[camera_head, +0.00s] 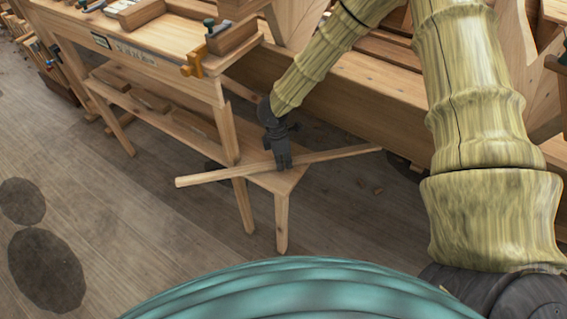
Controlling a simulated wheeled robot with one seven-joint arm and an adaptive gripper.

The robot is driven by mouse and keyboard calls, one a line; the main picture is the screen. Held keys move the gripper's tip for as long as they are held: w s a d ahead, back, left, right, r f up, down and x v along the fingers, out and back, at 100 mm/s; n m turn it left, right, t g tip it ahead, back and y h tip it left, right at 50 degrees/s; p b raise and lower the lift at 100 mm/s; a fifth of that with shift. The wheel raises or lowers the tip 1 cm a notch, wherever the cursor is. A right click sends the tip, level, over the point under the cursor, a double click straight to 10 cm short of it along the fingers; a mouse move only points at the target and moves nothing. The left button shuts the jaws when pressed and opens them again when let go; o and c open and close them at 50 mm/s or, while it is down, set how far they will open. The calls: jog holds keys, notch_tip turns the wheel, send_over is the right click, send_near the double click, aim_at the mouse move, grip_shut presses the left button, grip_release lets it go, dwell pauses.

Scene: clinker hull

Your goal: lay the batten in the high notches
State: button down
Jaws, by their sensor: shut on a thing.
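My gripper (282,158) is shut around the middle of the batten (225,174). The batten is a long, thin, pale wooden strip. It runs from a near-left end to a far-right end and crosses in front of the bench's low shelf end. Whether the batten touches the shelf or hangs above it cannot be told. The fingertips are small and dark, so their detail is hard to see. I cannot make out the high notches in this view.
A wooden workbench (150,62) with a lower shelf (195,122) stands at the left. An orange clamp (194,66) sits at its corner. A heavy timber structure (340,92) lies behind my arm. The plank floor (150,210) at the front left is clear.

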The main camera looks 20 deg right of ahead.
aim_at(284, 161)
jog(key=shift+r, duration=0.15)
notch_tip(284, 161, up, 3)
jog(key=p, duration=0.2)
jog(key=shift+r+p, duration=0.2)
jog(key=shift+p, duration=0.2)
jog(key=s+a+b, duration=0.2)
jog(key=s+b, duration=0.2)
jog(key=s, duration=0.3)
jog(key=s+a+r+b, duration=0.1)
jog(key=s+a+b, duration=0.2)
jog(key=s, duration=0.5)
jog(key=shift+s+r+b, duration=0.15)
jog(key=shift+s+b, duration=0.05)
jog(key=shift+b, duration=0.5)
